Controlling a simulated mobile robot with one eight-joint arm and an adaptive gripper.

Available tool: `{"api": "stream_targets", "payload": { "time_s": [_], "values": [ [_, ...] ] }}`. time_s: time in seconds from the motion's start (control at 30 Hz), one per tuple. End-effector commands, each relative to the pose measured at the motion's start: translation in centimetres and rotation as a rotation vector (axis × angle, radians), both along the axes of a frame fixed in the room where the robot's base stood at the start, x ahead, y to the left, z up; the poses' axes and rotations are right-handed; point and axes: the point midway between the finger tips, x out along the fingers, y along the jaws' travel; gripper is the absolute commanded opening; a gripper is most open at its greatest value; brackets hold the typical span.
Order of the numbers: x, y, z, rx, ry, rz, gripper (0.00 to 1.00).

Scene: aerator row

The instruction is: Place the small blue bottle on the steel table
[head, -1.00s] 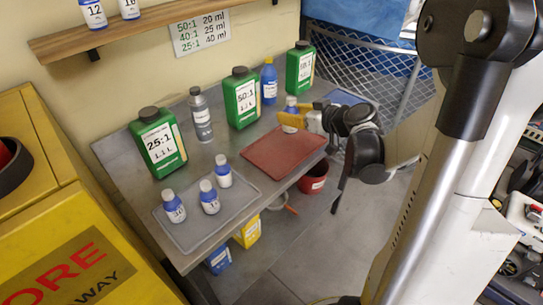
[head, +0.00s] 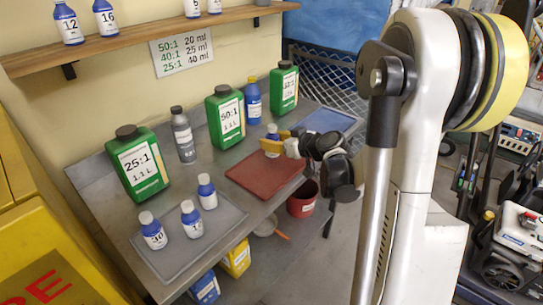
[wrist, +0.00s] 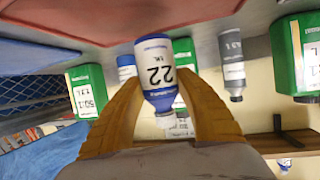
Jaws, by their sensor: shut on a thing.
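My gripper (head: 279,141), with yellow fingers, is shut on a small blue bottle (head: 270,152) with a white label and white cap. In the wrist view the bottle (wrist: 156,75) reads 22 and sits between both fingers (wrist: 160,100). It is upright at the far edge of the red mat (head: 262,178); I cannot tell whether its base touches anything. The grey steel table (head: 205,172) runs along the wall. Three other small blue bottles (head: 191,222) stand on a grey mat (head: 215,235) at its near end.
Green jugs (head: 139,165) labelled 25:1 and 50:1, a grey bottle (head: 183,138) and a taller blue bottle (head: 253,100) line the back of the table. A blue mat (head: 325,120) lies at the far end. A red bucket (head: 302,200) is below the front edge.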

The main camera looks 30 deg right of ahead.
Motion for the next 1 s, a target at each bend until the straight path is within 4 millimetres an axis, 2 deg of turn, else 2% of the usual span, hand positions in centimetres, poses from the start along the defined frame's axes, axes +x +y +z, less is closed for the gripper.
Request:
{"api": "stream_targets", "payload": {
  "time_s": [0.13,0.33,0.73,0.77,0.8,1.0],
  "values": [
    [0.2,0.2,-1.0,0.001,0.000,0.000,0.07],
    [0.2,0.2,-4.1,0.000,0.000,-0.001,0.07],
    [0.2,0.2,-4.6,0.000,0.000,0.000,0.07],
    [0.2,0.2,-4.5,0.000,0.000,0.000,0.48],
    [0.2,0.2,-4.4,0.000,0.000,0.000,0.59],
    [0.2,0.2,-4.4,0.000,0.000,0.000,0.59]
  ]
}}
